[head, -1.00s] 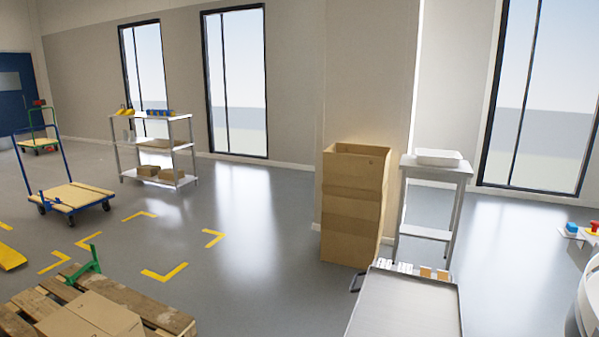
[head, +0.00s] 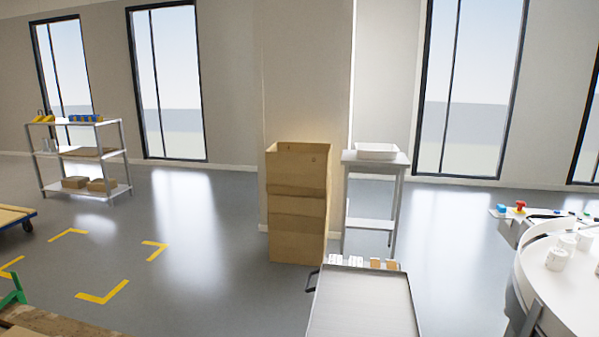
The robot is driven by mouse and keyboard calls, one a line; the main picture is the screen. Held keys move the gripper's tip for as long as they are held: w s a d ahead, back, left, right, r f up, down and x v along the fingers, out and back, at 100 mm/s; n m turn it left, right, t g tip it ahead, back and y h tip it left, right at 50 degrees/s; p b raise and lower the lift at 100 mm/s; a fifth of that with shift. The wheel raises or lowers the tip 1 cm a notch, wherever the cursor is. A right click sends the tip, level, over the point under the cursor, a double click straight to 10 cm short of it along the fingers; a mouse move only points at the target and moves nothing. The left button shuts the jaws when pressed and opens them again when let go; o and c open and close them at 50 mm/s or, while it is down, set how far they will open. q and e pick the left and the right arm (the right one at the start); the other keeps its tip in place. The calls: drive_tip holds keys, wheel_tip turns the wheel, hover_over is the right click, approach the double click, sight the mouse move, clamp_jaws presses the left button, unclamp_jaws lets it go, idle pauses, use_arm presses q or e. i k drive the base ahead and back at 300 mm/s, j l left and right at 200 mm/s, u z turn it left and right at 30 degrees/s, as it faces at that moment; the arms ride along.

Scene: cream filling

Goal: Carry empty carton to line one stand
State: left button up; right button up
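I cannot tell whether this is the line one stand. Neither of my grippers shows in the head view.
A flat metal cart or table (head: 362,305) is in front of the carton and stand. A round white table (head: 540,262) with white tubs is at the right. A shelf rack (head: 80,155) is at the left. Yellow corner marks (head: 105,292) lie on open floor.

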sight(364, 312)
drive_tip(key=i+j, duration=0.25)
drive_tip(key=j, duration=0.15)
drive_tip(key=i+j, duration=0.5)
drive_tip(key=j, duration=0.25)
drive_tip(key=i+j+u, duration=0.2)
drive_tip(key=i, duration=0.9)
drive_tip(key=i+j+u, duration=0.2)
drive_tip(key=i, duration=0.85)
drive_tip(key=i+l+u, duration=0.1)
drive_tip(key=i+l, duration=0.5)
drive_tip(key=i+l+u, duration=0.1)
drive_tip(key=i+l, duration=0.45)
drive_tip(key=l, duration=0.15)
drive_tip(key=i+l+u, duration=0.1)
drive_tip(key=i+l, duration=0.45)
drive_tip(key=l, duration=0.15)
